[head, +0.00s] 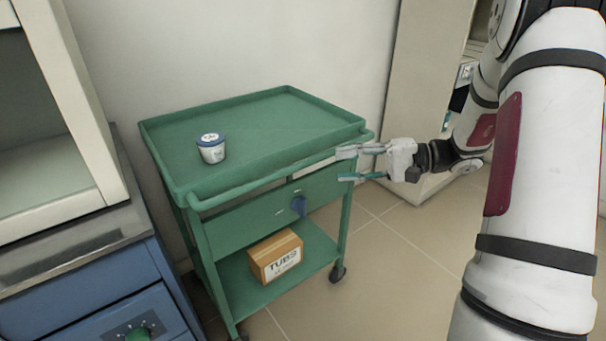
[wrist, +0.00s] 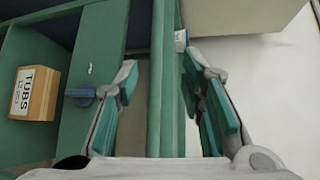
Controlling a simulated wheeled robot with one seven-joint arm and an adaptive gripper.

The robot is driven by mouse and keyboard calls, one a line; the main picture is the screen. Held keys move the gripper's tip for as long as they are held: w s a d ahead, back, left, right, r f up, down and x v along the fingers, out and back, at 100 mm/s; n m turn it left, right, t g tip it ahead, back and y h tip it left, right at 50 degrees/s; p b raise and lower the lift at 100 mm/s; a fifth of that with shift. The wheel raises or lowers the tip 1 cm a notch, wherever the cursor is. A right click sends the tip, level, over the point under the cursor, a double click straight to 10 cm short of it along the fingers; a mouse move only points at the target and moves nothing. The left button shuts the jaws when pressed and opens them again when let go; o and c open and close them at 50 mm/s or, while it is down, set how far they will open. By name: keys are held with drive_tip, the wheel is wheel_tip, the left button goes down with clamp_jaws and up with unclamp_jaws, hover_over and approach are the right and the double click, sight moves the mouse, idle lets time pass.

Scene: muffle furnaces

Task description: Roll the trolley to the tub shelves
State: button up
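The green trolley (head: 250,140) stands against the wall, with a raised-rim top tray, a drawer with a blue knob (head: 299,206) and a lower shelf. Its handle rail (head: 270,178) runs along the near side and shows in the wrist view (wrist: 168,110) as a green bar between my fingers. My gripper (head: 350,165) is at the rail's right end, open, one finger on each side. No firm contact with the rail shows. In the wrist view my gripper (wrist: 165,95) has clear gaps to the rail. I cannot tell which things are the tub shelves.
A white tub with a blue lid (head: 211,150) stands on the top tray. A cardboard box marked TUBS (head: 275,257) sits on the lower shelf. A blue cabinet (head: 90,290) is close on the trolley's left. Tiled floor (head: 400,260) is open to the right.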

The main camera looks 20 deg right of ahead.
sight(300, 168)
drive_tip(key=shift+t, duration=0.4)
drive_tip(key=b+x, duration=0.1)
drive_tip(key=x, duration=0.3)
drive_tip(key=w+f+b+x, duration=0.1)
drive_tip(key=x, duration=0.3)
drive_tip(key=d+b+x, duration=0.1)
drive_tip(key=x, duration=0.3)
drive_tip(key=shift+w+a+f, duration=0.2)
drive_tip(key=shift+w+a, duration=0.1)
drive_tip(key=shift+a, duration=0.05)
clamp_jaws()
